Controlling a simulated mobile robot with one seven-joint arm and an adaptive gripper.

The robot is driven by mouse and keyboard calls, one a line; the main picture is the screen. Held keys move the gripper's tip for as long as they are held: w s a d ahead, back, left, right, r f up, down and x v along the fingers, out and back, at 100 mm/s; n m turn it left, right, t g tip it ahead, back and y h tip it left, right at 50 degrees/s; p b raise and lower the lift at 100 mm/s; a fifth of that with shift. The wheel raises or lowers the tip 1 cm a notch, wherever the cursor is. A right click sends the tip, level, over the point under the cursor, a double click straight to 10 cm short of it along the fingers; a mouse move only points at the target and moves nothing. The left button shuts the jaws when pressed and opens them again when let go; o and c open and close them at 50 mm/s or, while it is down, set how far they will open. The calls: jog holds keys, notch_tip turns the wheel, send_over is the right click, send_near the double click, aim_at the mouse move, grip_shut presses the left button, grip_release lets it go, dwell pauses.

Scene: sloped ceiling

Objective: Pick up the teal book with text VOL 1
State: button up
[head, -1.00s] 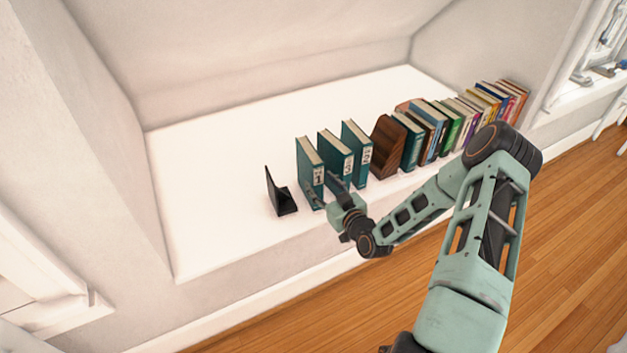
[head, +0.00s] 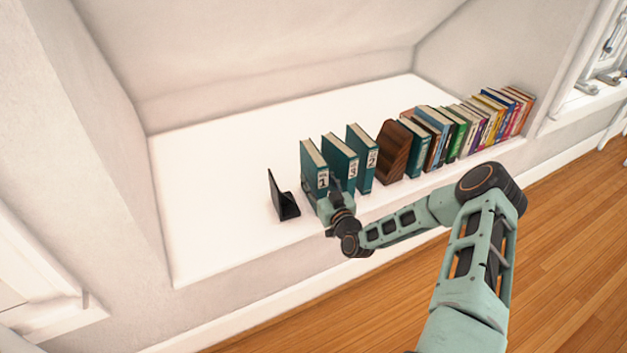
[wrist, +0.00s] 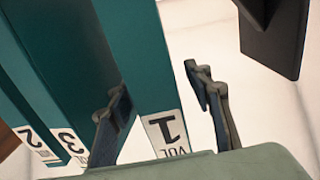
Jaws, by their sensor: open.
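The teal book labelled VOL 1 (head: 312,162) stands upright on the white ledge, leftmost of three spaced teal books. In the wrist view its teal spine (wrist: 137,55) and label show upside down between my fingers. My gripper (wrist: 160,100) is open. One finger is on the side toward the VOL 3 book (wrist: 62,70); the other is on the bookend side, with a visible gap to the spine. In the head view my gripper (head: 325,190) is low at the front of the book and hides part of its lower spine.
A black bookend (head: 284,200) stands just left of the book and also shows in the wrist view (wrist: 275,35). The VOL 2 book (head: 360,155), a brown wooden bookend (head: 393,150) and a book row stand to the right. The ledge (head: 210,190) is clear at left.

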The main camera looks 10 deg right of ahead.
jog(key=shift+x, duration=1.35)
grip_shut()
jog(key=shift+r, duration=0.15)
